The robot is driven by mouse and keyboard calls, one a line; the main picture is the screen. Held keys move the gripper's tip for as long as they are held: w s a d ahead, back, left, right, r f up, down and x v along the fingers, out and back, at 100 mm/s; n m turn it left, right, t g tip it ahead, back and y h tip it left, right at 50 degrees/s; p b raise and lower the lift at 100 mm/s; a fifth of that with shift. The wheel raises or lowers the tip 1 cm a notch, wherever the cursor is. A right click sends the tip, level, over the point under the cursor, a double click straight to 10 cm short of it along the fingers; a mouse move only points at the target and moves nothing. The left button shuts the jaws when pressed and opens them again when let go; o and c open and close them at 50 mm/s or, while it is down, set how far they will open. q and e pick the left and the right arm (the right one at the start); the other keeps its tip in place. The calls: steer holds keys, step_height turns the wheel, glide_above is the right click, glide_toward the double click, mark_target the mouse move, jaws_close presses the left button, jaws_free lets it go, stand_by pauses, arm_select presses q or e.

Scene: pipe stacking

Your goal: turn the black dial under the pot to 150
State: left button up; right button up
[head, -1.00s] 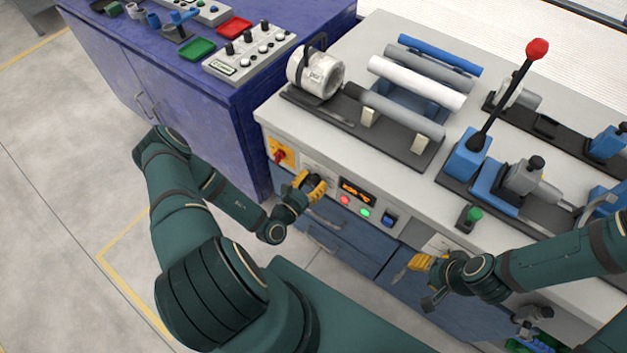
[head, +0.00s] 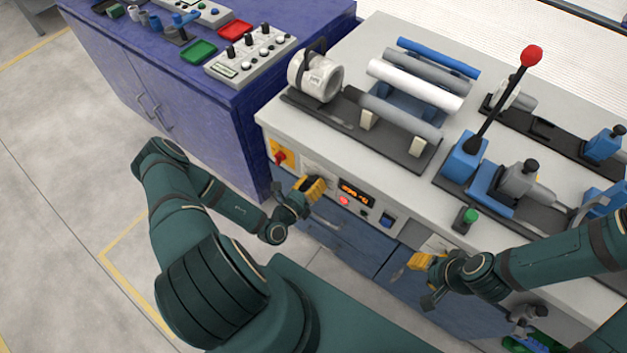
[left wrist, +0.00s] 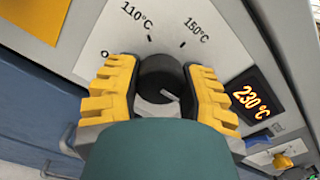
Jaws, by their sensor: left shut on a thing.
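My left gripper (head: 316,184) is at the front panel of the workbench, below the white pot (head: 316,75). In the left wrist view its yellow fingers (left wrist: 165,85) are shut on the black dial (left wrist: 160,76), one on each side. The dial's white mark points to the lower right, away from the 150°C label (left wrist: 196,31) and the 110°C label (left wrist: 136,14) above the dial. The orange display (left wrist: 250,98) reads 230 °C. My right gripper (head: 420,264) is in front of the bench further right, and its finger opening is unclear.
Right of the dial are the display (head: 355,192), a lit red button (head: 344,201) and a blue switch (head: 387,220). A yellow plate with a red knob (head: 280,155) is just left. A blue cabinet (head: 200,110) stands beside the bench. Pipes and a red-topped lever (head: 531,55) are on top.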

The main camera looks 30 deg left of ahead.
arm_select(q)
steer(key=n, duration=0.4)
steer(key=shift+n, duration=0.3)
steer(key=n, duration=0.4)
steer(key=shift+n, duration=0.3)
steer(key=n, duration=0.4)
steer(key=shift+d, duration=0.1)
steer(key=shift+r+n, duration=0.1)
steer(key=shift+n, duration=1.9)
steer(key=o, duration=1.2)
